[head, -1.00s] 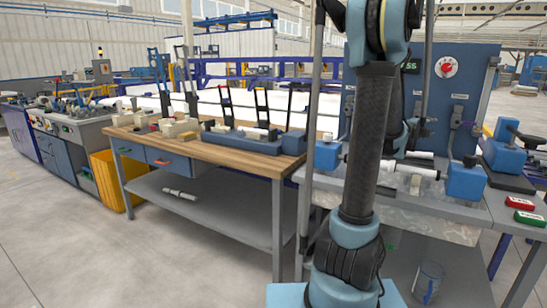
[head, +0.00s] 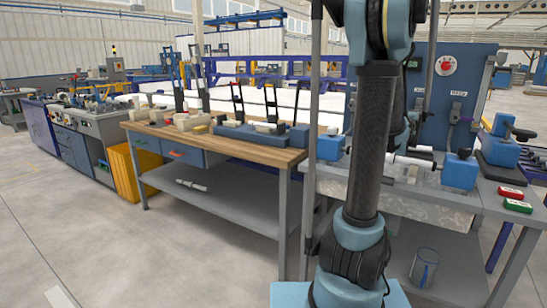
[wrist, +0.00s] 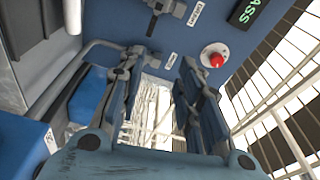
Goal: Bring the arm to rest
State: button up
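My arm (head: 370,140) stands upright in the right half of the head view, in front of the test bench. My gripper (wrist: 160,68) shows in the wrist view with its two fingers apart and no object between them. It faces the blue panel (wrist: 150,25) with a red button (wrist: 215,58). I cannot make out the gripper in the head view. A white pipe (head: 415,163) lies level at the blue clamp (head: 460,171) on the test bench; my arm hides part of that bench.
A wooden-topped workbench (head: 245,150) with fixtures stands left of my arm. A white pipe (head: 192,185) lies on its lower shelf. A yellow bin (head: 125,172) stands at its left end. The floor (head: 130,250) in front is clear.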

jog(key=w+a+n+t+y, duration=0.2)
jog(key=a+n+y, duration=0.25)
jog(key=a, duration=0.55)
jog(key=s+a+f+n+g+y, duration=0.1)
jog(key=s+a+f+n+y, duration=0.25)
jog(key=a, duration=0.45)
jog(key=s+a+f+n+g+y, duration=0.1)
jog(key=s+a+f+n+y, duration=0.15)
jog(key=a+n, duration=0.45)
jog(key=s+a+f+n+g+y, duration=0.15)
jog(key=a+y, duration=0.25)
jog(key=a, duration=0.6)
jog(key=s+a+f+n+g, duration=0.2)
jog(key=s+a+f+n, duration=0.1)
jog(key=s+f, duration=0.3)
jog(key=s+a+f+n+g, duration=0.2)
jog(key=s+a+f+g, duration=0.15)
jog(key=s, duration=0.35)
jog(key=s+d+f+n+g+h, duration=0.1)
jog(key=s+f, duration=0.3)
jog(key=s, duration=0.4)
jog(key=s+d+f+n+g+h, duration=0.1)
jog(key=s+f+n+g, duration=0.1)
jog(key=s, duration=0.6)
notch_tip(320, 180, down, 2)
jog(key=shift+f+g, duration=0.25)
jog(key=shift+g, duration=0.45)
jog(key=shift+n, duration=0.25)
jog(key=shift+w+f, duration=0.2)
jog(key=shift+w, duration=0.3)
